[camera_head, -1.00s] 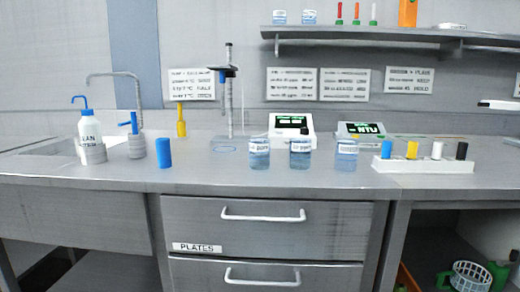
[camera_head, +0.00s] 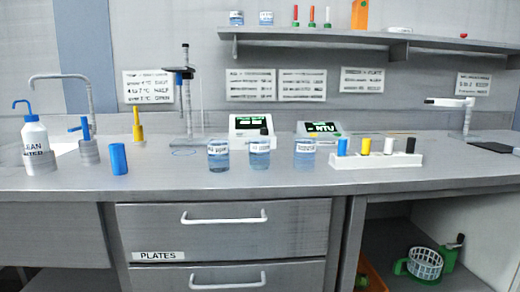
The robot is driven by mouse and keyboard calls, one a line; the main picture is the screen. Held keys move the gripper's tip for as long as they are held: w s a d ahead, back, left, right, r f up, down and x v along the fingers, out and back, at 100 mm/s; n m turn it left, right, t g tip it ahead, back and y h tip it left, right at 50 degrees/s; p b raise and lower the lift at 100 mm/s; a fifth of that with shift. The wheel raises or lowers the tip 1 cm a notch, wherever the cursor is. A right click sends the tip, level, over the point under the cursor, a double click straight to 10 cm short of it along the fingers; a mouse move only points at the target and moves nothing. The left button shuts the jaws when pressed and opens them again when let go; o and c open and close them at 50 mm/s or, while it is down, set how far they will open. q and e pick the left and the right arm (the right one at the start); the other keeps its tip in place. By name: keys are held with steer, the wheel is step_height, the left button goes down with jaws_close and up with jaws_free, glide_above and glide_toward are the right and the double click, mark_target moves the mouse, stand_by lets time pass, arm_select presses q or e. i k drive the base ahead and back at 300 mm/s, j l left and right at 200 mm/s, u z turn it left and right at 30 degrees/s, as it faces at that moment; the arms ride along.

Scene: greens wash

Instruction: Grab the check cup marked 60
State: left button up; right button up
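Three clear cups of bluish liquid with white labels stand in a row on the grey bench: a left one (camera_head: 218,156), a middle one (camera_head: 259,156) and a right one (camera_head: 305,156). Their label print is too small to read, so I cannot tell which, if any, is marked 60. Two more small labelled cups, one on the left (camera_head: 236,18) and one on the right (camera_head: 266,18), stand on the wall shelf; their marks are also unreadable. Neither of my grippers is in view.
A white rack (camera_head: 376,160) with coloured caps stands right of the cups. Two meters (camera_head: 252,127) (camera_head: 322,130) sit behind them. A blue cylinder (camera_head: 119,159) and wash bottle (camera_head: 37,145) stand left. The bench front (camera_head: 250,184) is clear above the PLATES drawer (camera_head: 222,232).

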mark_target(219, 161)
steer(key=i+l, duration=0.25)
steer(key=i+l+u, duration=0.15)
steer(key=u, duration=0.25)
steer(key=i+l+u, duration=0.2)
steer(key=u, duration=0.2)
steer(key=i+l+u, duration=0.15)
steer(key=u, duration=0.25)
steer(key=l+u, duration=0.1)
steer(key=u, duration=0.35)
